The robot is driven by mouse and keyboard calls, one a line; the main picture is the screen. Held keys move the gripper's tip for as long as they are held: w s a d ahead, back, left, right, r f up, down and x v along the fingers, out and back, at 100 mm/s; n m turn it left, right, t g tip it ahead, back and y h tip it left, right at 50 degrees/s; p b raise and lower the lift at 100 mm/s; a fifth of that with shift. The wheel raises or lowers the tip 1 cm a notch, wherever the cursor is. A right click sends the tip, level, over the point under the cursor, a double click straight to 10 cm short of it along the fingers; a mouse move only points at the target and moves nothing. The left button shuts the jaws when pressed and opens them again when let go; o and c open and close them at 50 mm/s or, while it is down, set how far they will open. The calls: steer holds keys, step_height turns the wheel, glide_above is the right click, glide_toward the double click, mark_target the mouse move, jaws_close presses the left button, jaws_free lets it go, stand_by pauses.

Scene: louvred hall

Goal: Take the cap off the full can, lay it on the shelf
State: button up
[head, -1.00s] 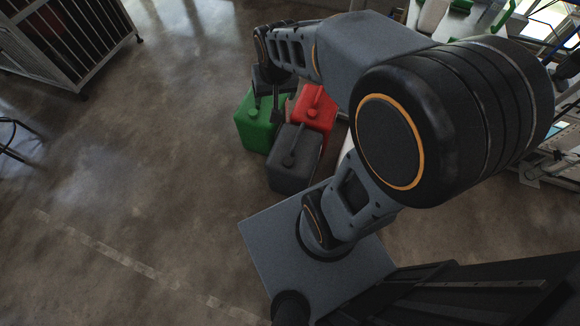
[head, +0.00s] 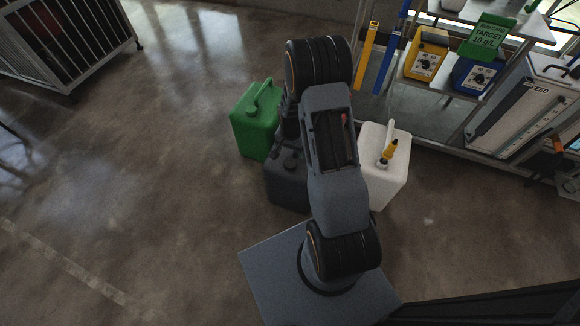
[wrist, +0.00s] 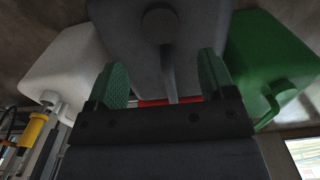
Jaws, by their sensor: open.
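Several jerrycans stand on the floor: a green can (head: 255,120), a dark grey can (head: 287,188) and a white can (head: 393,184) with a yellow fitting (head: 389,151). A red can shows only as a strip in the wrist view (wrist: 152,102). My arm hides most of it in the head view. In the wrist view my gripper (wrist: 161,80) is open and empty, its green pads apart over the dark grey can, whose handle runs between them. That can's round cap (wrist: 160,24) lies beyond the fingertips. I cannot tell which can is full. The shelf (head: 436,88) is at upper right.
A barred cage (head: 75,35) is at upper left.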

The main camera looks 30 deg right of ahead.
mark_target(291, 163)
steer(key=shift+f+b, duration=3.45)
steer(key=shift+f, duration=1.3)
steer(key=shift+c, duration=0.4)
steer(key=c, duration=1.2)
steer(key=shift+o, duration=0.2)
steer(key=n, duration=0.4)
steer(key=shift+n, duration=0.4)
steer(key=n, duration=0.4)
steer(key=shift+n, duration=0.3)
